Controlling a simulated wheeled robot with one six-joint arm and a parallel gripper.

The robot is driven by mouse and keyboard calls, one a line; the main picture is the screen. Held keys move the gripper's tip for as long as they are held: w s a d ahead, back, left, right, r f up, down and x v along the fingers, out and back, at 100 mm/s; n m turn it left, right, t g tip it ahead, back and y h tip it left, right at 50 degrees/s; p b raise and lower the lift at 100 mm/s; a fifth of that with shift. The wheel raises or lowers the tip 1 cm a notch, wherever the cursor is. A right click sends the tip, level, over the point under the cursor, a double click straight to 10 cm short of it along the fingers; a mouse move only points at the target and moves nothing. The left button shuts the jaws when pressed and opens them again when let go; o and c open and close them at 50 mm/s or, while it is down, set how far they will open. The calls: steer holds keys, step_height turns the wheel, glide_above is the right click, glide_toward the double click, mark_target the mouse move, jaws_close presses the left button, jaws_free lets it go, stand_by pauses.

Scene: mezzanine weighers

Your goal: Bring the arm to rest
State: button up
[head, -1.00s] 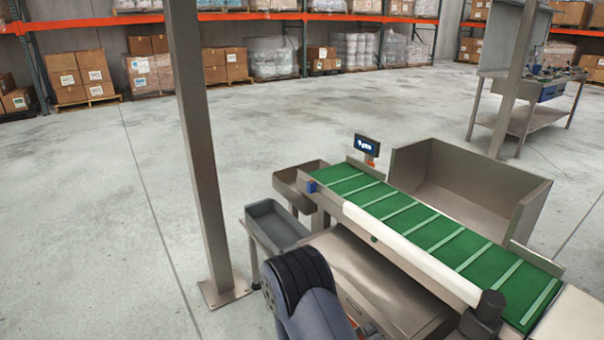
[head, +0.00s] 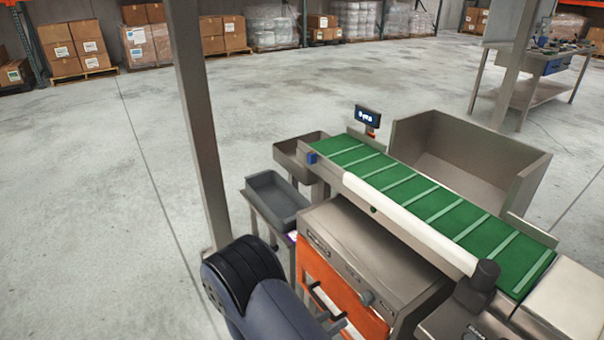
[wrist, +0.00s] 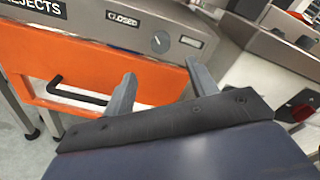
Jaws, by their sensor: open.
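My gripper (wrist: 158,84) is open in the wrist view, its two grey fingers apart with nothing between them. Beyond the fingers is the orange front of the rejects drawer (wrist: 130,65), with a black handle (wrist: 78,94) to the left of the left finger. My arm shows at the bottom of the head view; the gripper itself is hidden there. The orange drawer front (head: 338,290) also shows in the head view, under the steel cabinet top (head: 365,245).
A green cleated conveyor (head: 415,197) runs above the cabinet. A steel bin (head: 470,160) stands behind it. A grey tray (head: 277,200) is on a small stand at left. A steel post (head: 197,120) rises left of it. Open concrete floor lies beyond.

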mark_target(364, 301)
steer(key=x, duration=1)
steer(key=shift+d+f, duration=0.1)
steer(key=shift+d, duration=0.1)
steer(key=shift+d+m+b, duration=0.1)
steer(key=shift+m+b, duration=0.2)
steer(key=m+b, duration=0.1)
steer(key=m, duration=0.3)
steer(key=shift+t, duration=0.3)
steer(key=m+b, duration=0.1)
steer(key=m, duration=0.3)
steer(key=shift+m, duration=0.3)
steer(key=m, duration=0.3)
steer(key=shift+m+t, duration=0.3)
steer(key=shift+m, duration=2.3)
